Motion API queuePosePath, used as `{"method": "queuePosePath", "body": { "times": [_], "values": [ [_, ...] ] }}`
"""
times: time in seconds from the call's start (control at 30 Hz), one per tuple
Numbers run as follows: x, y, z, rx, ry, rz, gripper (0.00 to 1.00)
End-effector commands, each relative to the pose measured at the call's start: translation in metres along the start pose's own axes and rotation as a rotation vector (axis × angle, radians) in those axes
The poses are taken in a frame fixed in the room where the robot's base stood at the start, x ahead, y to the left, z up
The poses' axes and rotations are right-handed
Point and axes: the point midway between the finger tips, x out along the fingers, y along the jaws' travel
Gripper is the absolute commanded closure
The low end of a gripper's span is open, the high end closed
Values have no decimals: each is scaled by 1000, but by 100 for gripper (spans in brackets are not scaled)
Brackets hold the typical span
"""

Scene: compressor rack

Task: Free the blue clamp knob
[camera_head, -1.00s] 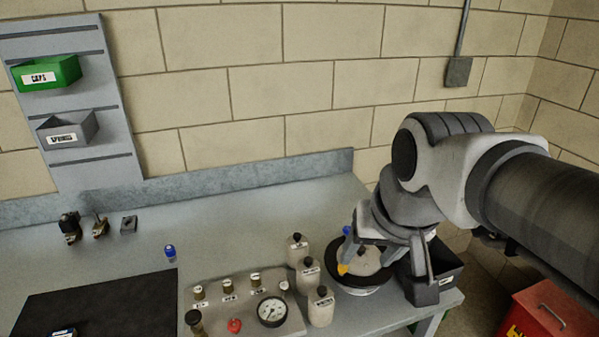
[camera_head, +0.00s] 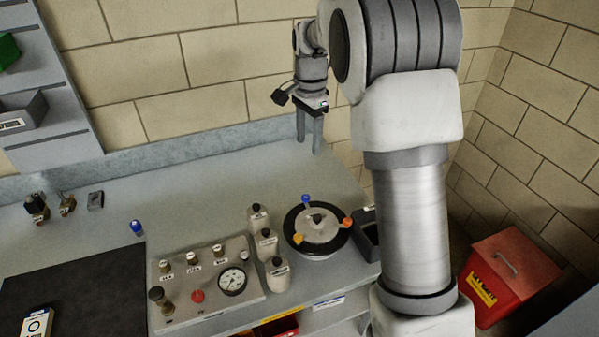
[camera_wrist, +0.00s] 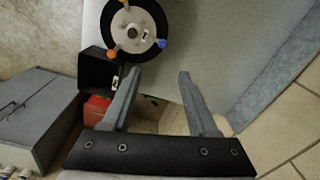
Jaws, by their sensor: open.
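The blue clamp knob (camera_head: 306,199) sits at the back left rim of a round black-and-grey lid (camera_head: 318,229) on a pot on the bench. An orange knob (camera_head: 347,222) and a yellow-orange knob (camera_head: 298,238) sit elsewhere on the rim. In the wrist view the blue knob (camera_wrist: 162,43) shows at the lower right of the lid. My gripper (camera_head: 310,145) is open and empty, pointing down above the back of the bench, behind and apart from the lid. Its two fingers (camera_wrist: 152,85) are spread in the wrist view.
Several white bottles (camera_head: 266,240) stand just left of the pot, beside a gauge panel (camera_head: 205,280). A black bin (camera_head: 368,228) is right of the pot. A red bin (camera_head: 505,275) stands on the floor at right. The bench behind the pot is clear.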

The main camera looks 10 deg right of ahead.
Motion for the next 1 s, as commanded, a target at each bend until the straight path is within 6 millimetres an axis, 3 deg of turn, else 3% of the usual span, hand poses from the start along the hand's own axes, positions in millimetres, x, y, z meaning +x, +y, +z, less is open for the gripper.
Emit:
{"method": "queuePosePath", "body": {
  "times": [0.1, 0.37, 1.0],
  "values": [
    [10, -10, -4, 45, -5, 21, 40],
    [34, -12, -5, 67, -8, 33, 40],
    [165, -8, -4, 65, -8, 32, 40]
  ]
}}
